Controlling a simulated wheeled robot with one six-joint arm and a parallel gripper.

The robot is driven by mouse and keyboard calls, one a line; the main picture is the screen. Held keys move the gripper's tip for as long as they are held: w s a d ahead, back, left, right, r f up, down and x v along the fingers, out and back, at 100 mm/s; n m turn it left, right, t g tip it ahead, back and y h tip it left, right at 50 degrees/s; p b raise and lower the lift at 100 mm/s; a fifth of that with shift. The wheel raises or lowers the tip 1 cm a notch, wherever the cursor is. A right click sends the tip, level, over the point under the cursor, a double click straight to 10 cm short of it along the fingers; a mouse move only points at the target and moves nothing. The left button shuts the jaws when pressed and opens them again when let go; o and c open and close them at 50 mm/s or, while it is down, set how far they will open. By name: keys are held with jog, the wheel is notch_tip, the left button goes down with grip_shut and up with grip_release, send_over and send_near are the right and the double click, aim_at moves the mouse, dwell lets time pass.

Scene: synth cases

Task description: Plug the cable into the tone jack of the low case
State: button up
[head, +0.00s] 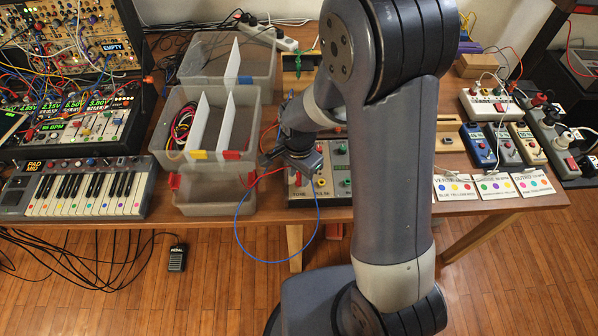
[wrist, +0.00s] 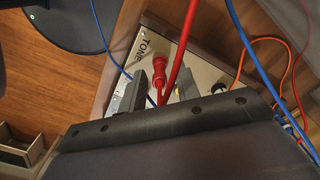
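The low case (head: 340,187) is a grey-topped box at the table's front edge, with TONE and PULSE labels. Its panel also shows in the wrist view (wrist: 205,72), with the TONE label near the top. My gripper (head: 297,168) is over the left part of the case. The plug's red cable (wrist: 186,42) runs up past the camera. The tone jack is hidden behind the plug and fingers, and I cannot tell whether the plug is in it.
A blue cable (head: 237,240) loops below the table front. Clear bins (head: 235,130) stand left of the case, a keyboard (head: 80,192) further left.

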aim_at(299, 174)
jog(key=shift+o, duration=0.7)
jog(key=shift+r, duration=0.25)
notch_tip(299, 174, up, 10)
jog(key=shift+r, duration=0.15)
notch_tip(299, 174, down, 11)
jog(key=shift+r, duration=0.15)
jog(key=shift+r+p, duration=0.4)
